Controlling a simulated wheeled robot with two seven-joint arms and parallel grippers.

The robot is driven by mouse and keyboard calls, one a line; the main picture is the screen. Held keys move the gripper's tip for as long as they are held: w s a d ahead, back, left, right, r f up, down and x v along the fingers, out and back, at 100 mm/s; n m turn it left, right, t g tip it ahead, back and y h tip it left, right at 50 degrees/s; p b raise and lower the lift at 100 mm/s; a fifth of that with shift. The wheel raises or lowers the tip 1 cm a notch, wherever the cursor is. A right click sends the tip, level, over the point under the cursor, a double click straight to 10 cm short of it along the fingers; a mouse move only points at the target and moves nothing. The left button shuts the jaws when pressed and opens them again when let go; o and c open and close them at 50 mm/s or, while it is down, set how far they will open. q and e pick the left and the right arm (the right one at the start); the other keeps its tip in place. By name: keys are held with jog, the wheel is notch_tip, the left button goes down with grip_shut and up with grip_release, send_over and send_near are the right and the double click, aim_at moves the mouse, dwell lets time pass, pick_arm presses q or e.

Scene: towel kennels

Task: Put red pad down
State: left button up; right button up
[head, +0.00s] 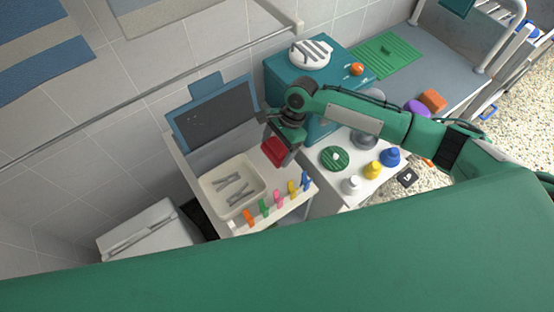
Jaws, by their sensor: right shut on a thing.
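The red pad (274,151) is a small dark-red block. My right gripper (279,139) is shut on it and holds it near the back right of the cream tray (222,207). It appears to be above the white worktop; the gap beneath is hard to judge. The gripper hides part of the pad's upper side. My left gripper is not in view.
Grey tongs-like pieces (235,189) lie in the tray. Several coloured clips (265,208) line the front edge. A blue-framed dark board (215,118) stands behind. To the right are a green round disc (334,158) and a yellow bottle (373,170).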

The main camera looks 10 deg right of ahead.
aim_at(277, 155)
notch_tip(277, 155, down, 4)
jog(key=shift+f, duration=0.25)
notch_tip(277, 155, down, 3)
jog(key=shift+r, duration=0.15)
jog(key=shift+p, duration=0.85)
jog(key=shift+f, duration=0.6)
jog(key=shift+f, duration=0.15)
jog(key=o, duration=1)
jog(key=shift+c, duration=0.2)
